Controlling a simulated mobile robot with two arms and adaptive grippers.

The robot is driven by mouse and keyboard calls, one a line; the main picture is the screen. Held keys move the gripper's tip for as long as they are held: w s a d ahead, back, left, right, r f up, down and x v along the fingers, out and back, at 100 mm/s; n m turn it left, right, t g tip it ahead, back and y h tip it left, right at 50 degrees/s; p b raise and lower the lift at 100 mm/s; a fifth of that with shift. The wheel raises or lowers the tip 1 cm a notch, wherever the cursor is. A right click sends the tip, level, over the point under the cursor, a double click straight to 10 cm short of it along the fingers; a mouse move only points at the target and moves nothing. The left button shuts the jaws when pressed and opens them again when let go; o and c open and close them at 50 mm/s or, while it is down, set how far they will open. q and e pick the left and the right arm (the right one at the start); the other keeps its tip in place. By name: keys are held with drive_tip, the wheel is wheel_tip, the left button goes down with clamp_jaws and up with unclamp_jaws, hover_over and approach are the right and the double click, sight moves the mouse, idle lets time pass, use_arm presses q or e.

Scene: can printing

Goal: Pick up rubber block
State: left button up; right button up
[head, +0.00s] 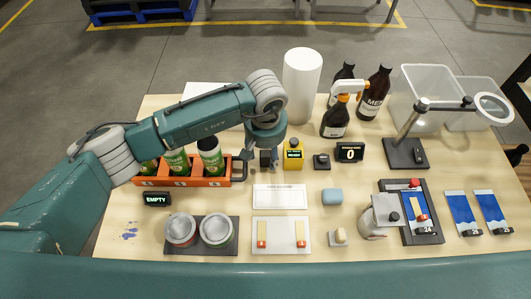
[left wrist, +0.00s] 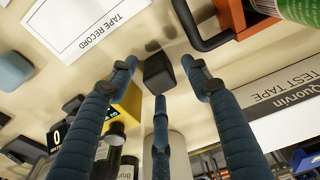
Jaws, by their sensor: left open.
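A small dark block (left wrist: 158,74), which looks like the rubber block, sits on the table between the spread fingers of my left gripper (left wrist: 160,85) in the left wrist view. The fingers are open, with gaps showing on both sides of the block. In the head view my left gripper (head: 262,157) reaches down just right of the orange crate, and its fingertips largely hide the block. My right gripper does not show in either view.
The orange crate (head: 190,182) with green bottles is close on the left. A yellow device (head: 293,155), small black box (head: 321,161) and display reading 0 (head: 350,152) stand to the right. The tape record plate (head: 279,197) and a pale blue block (head: 332,196) lie in front.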

use_arm(q)
drive_tip(key=shift+f, duration=0.4)
drive_tip(key=shift+c, duration=0.5)
drive_tip(key=c, duration=1)
drive_tip(key=shift+c, duration=0.2)
drive_tip(key=shift+w+r, duration=0.1)
drive_tip(key=shift+r, duration=0.05)
